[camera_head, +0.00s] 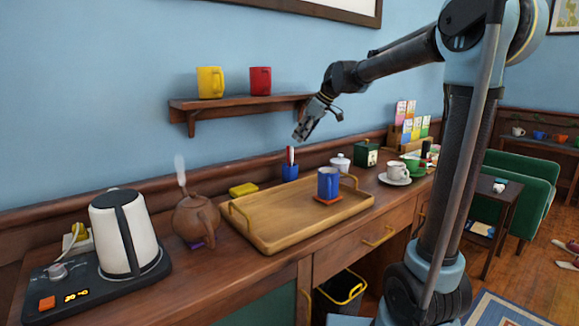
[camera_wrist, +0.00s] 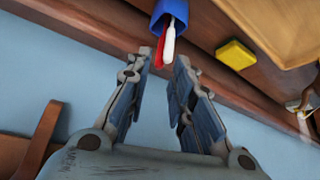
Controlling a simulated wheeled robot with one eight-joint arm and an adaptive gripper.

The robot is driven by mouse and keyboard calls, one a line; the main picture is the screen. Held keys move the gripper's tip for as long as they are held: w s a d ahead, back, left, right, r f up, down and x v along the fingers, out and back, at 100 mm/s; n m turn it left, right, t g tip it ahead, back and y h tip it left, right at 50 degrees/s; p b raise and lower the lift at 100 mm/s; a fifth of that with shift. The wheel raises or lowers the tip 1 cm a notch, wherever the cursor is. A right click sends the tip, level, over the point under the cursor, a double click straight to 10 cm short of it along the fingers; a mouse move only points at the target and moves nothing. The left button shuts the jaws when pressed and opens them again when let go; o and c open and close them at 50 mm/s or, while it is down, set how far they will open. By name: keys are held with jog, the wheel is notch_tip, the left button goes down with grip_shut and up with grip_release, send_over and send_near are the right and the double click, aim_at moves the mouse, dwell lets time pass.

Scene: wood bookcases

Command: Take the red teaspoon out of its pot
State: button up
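A small blue pot (camera_head: 290,172) stands at the back of the wooden counter, behind the tray. A red handle and a white handle stick up from it. In the wrist view the blue pot (camera_wrist: 170,14) is at the top, with the red teaspoon (camera_wrist: 160,45) leaning beside a white utensil (camera_wrist: 169,45). My gripper (camera_head: 299,136) is above the pot in the head view, pointing down. In the wrist view my gripper (camera_wrist: 168,62) has its fingers apart, with the handle ends showing between the tips. It touches nothing that I can see.
A wooden tray (camera_head: 265,230) holds a blue mug (camera_head: 328,183) on an orange coaster. A yellow block (camera_head: 243,189) lies left of the pot, and a lidded white jar (camera_head: 340,162) stands right. A wall shelf (camera_head: 235,105) with two mugs is near my gripper's left.

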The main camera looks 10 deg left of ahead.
aim_at(288, 155)
jog(key=x, duration=1.1)
jog(key=shift+s+f, duration=0.1)
jog(key=c, duration=0.4)
grip_shut()
